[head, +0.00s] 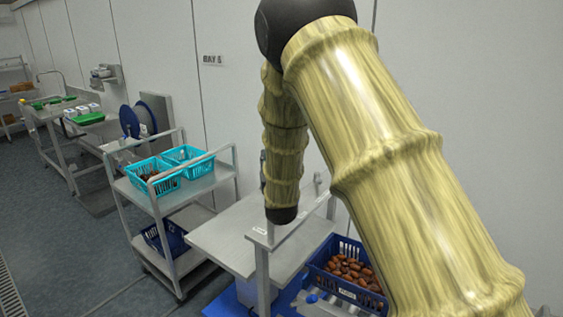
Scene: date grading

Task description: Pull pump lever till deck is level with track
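A flat grey deck (221,238) stands low in the centre of the head view, with blue parts (228,306) beneath it. A grey post (263,282) with a bar across its top rises in front of the deck's right part. I cannot tell whether this is the pump lever, and I cannot make out the track. My bamboo-patterned arm bends at the top, and its forearm comes down to a dark end over the deck near the bar. My gripper does not show; whether it touches anything is hidden.
A dark blue crate (349,290) of brown dates sits right of the deck, partly behind my arm. A steel trolley (207,186) with turquoise baskets (166,183) stands to the left. Benches, a blue reel (130,122) and a wall lie beyond. Floor is clear at left.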

